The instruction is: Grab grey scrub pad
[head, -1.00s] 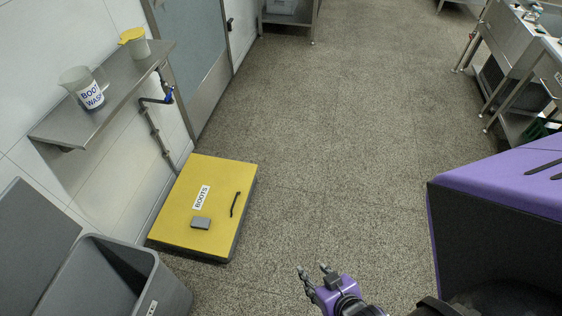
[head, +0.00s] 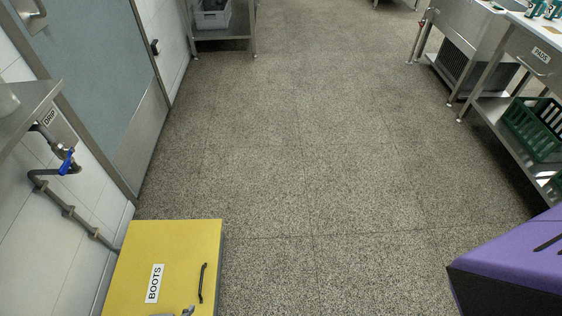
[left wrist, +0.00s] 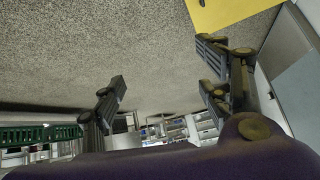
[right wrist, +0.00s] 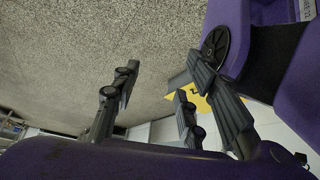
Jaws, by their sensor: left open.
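The grey scrub pad lay on the yellow BOOTS box in the earlier head view. Now only small grey shapes show at the head view's bottom edge, and I cannot tell pad from fingertip there. The yellow box lid (head: 185,245) is at bottom left, cut off by the frame; a yellow piece also shows at the top of the left wrist view (left wrist: 222,10). My left gripper (left wrist: 160,85) is open, with bare floor between its fingers. My right gripper (right wrist: 160,75) has its fingers apart and nothing visible between them; some yellow (right wrist: 202,103) shows behind one finger.
A black handle (head: 202,283) stands on the lid. A wall shelf (head: 30,105) and a pipe with a blue valve (head: 68,162) are at left. A purple body (head: 515,265) fills the lower right. Steel benches and a green crate (head: 535,130) stand at right. The middle floor is clear.

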